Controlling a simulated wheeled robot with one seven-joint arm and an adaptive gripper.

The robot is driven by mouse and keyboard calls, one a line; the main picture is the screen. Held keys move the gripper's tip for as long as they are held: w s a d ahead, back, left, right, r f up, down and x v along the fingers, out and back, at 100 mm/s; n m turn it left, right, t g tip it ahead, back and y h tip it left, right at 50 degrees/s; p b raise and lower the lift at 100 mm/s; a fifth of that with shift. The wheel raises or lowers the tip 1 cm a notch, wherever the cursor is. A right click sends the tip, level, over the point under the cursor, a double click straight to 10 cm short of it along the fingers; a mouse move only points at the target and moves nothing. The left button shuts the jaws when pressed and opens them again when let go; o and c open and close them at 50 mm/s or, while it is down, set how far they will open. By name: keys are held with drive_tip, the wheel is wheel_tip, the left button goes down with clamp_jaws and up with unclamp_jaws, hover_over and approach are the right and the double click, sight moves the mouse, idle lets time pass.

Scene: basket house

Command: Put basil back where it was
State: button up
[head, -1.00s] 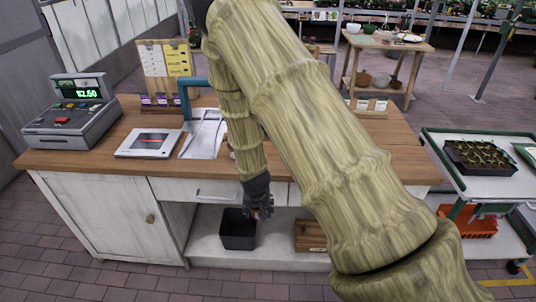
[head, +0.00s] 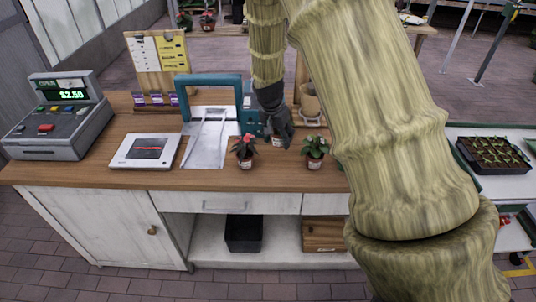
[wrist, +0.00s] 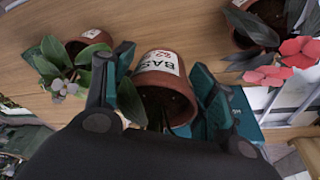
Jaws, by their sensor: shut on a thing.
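My gripper (head: 280,138) is above the wooden counter, between two potted plants. It is shut on the basil pot (wrist: 162,72), a small terracotta pot with a white label reading "BAS". In the wrist view the pot is between the fingers, tilted, with dark soil and a few leaves showing. In the head view the fingers hide most of it. I cannot tell whether its base touches the counter (head: 290,178). A red-flowered plant (head: 245,150) stands to the left and a pale-flowered plant (head: 315,150) to the right.
A teal-framed device (head: 208,84) with a metal tray (head: 206,145) stands left of the gripper. Further left are a flat scale (head: 146,150) and a cash register (head: 58,108). A black bin (head: 244,233) and wooden crate (head: 323,234) sit on the lower shelf.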

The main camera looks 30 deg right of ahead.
sight(280, 147)
drive_tip(key=shift+w+f, duration=0.15)
drive_tip(key=shift+w, duration=0.15)
drive_tip(key=shift+f+p, duration=0.3)
drive_tip(key=shift+p, duration=0.05)
drive_tip(key=s+f+p, duration=0.1)
drive_tip(key=s+f, duration=0.1)
drive_tip(key=shift+a+f, duration=0.1)
drive_tip(key=shift+f, duration=0.25)
drive_tip(key=shift+w+f+p, duration=0.35)
drive_tip(key=shift+w+f, duration=0.4)
drive_tip(key=shift+f, duration=0.15)
drive_tip(key=shift+w+f, duration=0.15)
drive_tip(key=shift+f, duration=0.2)
drive_tip(key=shift+s+f+p, duration=0.55)
drive_tip(key=shift+f+p, duration=0.15)
drive_tip(key=shift+f, duration=0.15)
drive_tip(key=shift+w+f, duration=0.35)
drive_tip(key=shift+f, duration=0.55)
drive_tip(key=shift+s+r, duration=0.15)
drive_tip(key=shift+s, duration=0.05)
drive_tip(key=o, duration=1.2)
drive_tip(key=shift+w+f, duration=0.1)
drive_tip(key=shift+f, duration=0.1)
drive_tip(key=shift+c, duration=0.2)
drive_tip(key=shift+r, duration=0.1)
